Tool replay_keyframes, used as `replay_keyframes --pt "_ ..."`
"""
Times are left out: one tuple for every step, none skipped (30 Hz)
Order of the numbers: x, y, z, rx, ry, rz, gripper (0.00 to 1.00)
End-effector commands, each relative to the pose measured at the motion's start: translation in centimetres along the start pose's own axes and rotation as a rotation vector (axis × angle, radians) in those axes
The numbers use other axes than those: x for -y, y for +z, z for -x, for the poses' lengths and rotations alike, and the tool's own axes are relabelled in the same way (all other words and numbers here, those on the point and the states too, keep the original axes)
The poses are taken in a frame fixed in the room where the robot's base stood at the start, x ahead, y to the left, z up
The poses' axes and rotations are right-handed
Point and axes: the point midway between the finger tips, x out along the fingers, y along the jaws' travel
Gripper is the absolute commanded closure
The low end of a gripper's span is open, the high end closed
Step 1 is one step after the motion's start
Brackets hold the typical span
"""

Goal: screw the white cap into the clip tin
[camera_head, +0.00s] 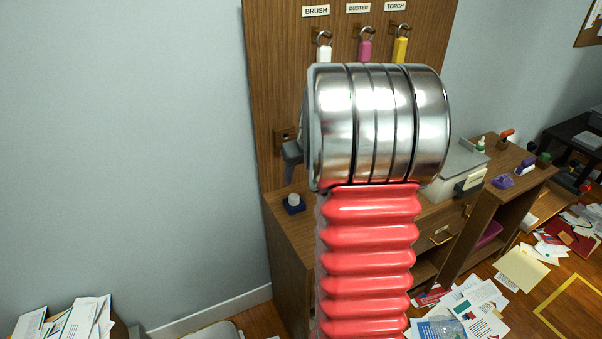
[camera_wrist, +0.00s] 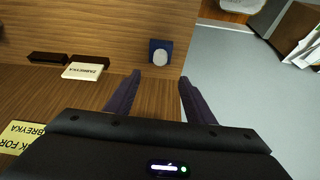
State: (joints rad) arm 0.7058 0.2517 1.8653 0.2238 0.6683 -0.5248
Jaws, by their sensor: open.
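A round white cap (camera_head: 293,198) sits at a small dark blue square block (camera_head: 294,209) on the left end of the wooden cabinet top. In the wrist view the white cap (camera_wrist: 160,57) lies inside the outline of the blue block (camera_wrist: 153,44), ahead of my fingers. My gripper (camera_wrist: 160,76) is open and empty, its two dark fingers apart on either side of the cap's line, short of it. I cannot tell whether the blue block is the clip tin; no other tin is clear. My arm hides much of the head view's middle.
The wooden cabinet (camera_head: 287,235) stands against a board with labelled hanging tags. A pale machine (camera_head: 462,165) and small coloured items stand to the right. A cream label card (camera_wrist: 83,71) lies left in the wrist view. Papers litter the floor.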

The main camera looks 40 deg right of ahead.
Motion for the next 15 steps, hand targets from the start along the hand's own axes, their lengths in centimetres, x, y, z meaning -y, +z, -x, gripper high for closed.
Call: replay_keyframes --pt "0.0 0.0 -0.5 0.002 -0.001 0.0 0.51" --pt "0.0 0.0 -0.8 0.001 -0.001 0.0 0.51" --pt "0.0 0.0 -1.2 0.001 -0.001 0.0 0.51" --pt "0.0 0.1 -1.6 0.002 -0.001 -0.001 0.51" --pt "0.0 0.1 -1.9 0.003 -0.001 -0.001 0.51" --pt "0.0 0.1 -2.5 0.002 -0.001 -0.001 0.51" --pt "0.0 0.1 -2.9 0.002 -0.001 -0.001 0.51" --pt "0.0 0.1 -3.3 0.002 -0.001 -0.001 0.51" --pt "0.0 0.1 -3.9 0.003 -0.002 0.0 0.51" --pt "0.0 0.1 -4.3 0.002 -0.001 0.0 0.51" --pt "0.0 0.1 -4.7 0.002 -0.001 0.0 0.51" --pt "0.0 0.1 -5.3 0.003 -0.001 0.0 0.51" --pt "0.0 0.1 -5.7 0.003 -0.001 0.001 0.51" --pt "0.0 0.0 -6.1 0.002 -0.001 0.001 0.51" --pt "0.0 0.1 -6.6 0.002 -0.001 0.001 0.51"
